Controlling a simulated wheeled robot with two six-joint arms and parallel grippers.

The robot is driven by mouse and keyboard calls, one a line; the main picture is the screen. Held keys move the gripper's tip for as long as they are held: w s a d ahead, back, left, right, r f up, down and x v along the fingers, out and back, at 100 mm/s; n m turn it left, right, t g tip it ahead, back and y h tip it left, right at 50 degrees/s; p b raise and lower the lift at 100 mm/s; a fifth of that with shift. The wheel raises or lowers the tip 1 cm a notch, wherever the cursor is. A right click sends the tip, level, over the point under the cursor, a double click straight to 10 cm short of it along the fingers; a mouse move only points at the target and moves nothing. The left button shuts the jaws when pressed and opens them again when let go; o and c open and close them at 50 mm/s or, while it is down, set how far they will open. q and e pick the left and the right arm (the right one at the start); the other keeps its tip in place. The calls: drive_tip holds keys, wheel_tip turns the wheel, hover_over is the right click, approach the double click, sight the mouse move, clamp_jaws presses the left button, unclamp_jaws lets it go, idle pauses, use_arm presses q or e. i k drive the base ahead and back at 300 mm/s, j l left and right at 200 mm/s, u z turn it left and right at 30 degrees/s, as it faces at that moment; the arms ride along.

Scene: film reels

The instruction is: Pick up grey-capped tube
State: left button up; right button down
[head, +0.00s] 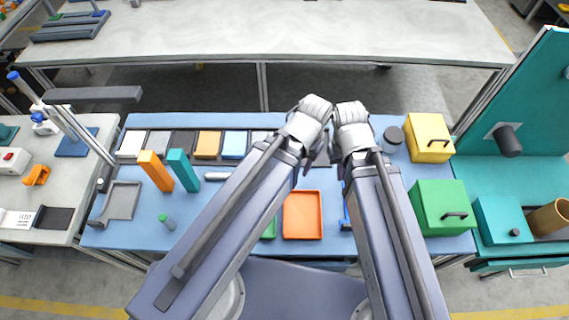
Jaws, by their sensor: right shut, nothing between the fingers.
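An orange tray (303,216) lies between my arms. An orange block (155,171) and a teal block (184,170) stand behind the tube. A grey dustpan-like tray (121,200) is left of it. Yellow (428,138) and green (441,206) boxes stand at right. The table around the tube is clear.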

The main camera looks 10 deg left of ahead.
sight(208, 175)
drive_tip(key=u, duration=1.25)
drive_tip(key=z, duration=1.95)
drive_tip(key=k+j, duration=0.2)
drive_tip(key=k, duration=0.3)
drive_tip(key=k+j, duration=0.2)
drive_tip(key=k, duration=0.3)
